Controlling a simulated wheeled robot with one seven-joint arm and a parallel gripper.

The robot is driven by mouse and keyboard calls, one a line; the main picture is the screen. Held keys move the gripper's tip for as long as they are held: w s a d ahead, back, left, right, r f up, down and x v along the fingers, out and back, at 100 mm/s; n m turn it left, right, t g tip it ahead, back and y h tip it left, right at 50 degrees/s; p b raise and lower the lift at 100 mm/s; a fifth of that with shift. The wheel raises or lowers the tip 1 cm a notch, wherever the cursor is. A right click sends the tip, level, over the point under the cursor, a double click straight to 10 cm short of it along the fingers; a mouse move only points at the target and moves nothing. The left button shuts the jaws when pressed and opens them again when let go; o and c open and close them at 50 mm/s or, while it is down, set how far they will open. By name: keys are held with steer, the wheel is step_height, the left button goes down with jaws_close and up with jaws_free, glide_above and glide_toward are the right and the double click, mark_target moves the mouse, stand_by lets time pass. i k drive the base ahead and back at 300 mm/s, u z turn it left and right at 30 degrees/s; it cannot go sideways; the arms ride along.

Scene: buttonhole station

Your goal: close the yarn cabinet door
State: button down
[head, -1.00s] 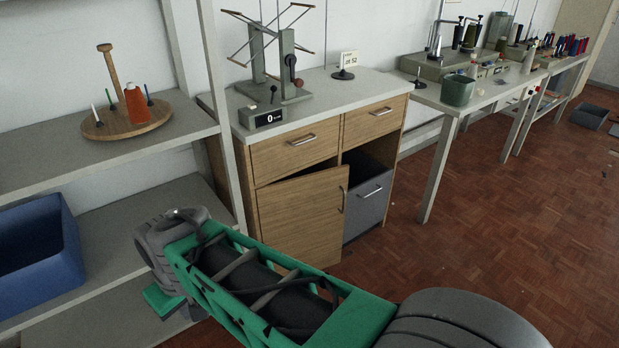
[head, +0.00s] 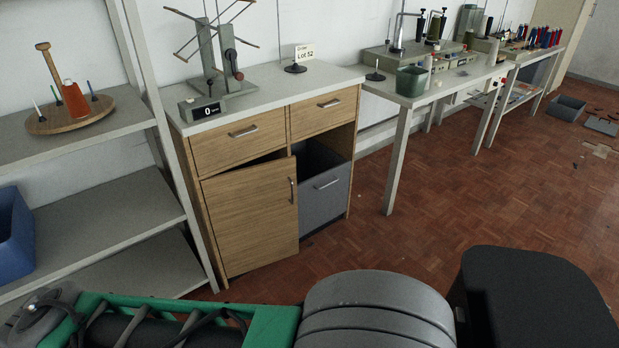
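The yarn cabinet (head: 352,103) stands in the middle of the head view, under a light grey top. Its wooden door (head: 245,215) is on the left below the drawers and stands slightly ajar. A dark gap shows above the door's top edge, widest toward the handle side. The door's bar handle (head: 292,190) is near its right edge, so the hinge side appears to be the left. My arm crosses the bottom of the view, in front of the cabinet and apart from the door. My gripper is not in view.
A grey bin (head: 325,197) fills the open bay right of the door. Open shelves (head: 105,215) with a blue crate (head: 14,240) stand close on the left. A winder (head: 215,60) stands on the cabinet top. Parquet floor (head: 430,215) is clear to the right, before the worktables.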

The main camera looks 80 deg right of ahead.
mark_target(253, 210)
steer(key=k, duration=0.35)
steer(key=z, duration=0.95)
steer(key=i, duration=0.5)
steer(key=u, duration=0.1)
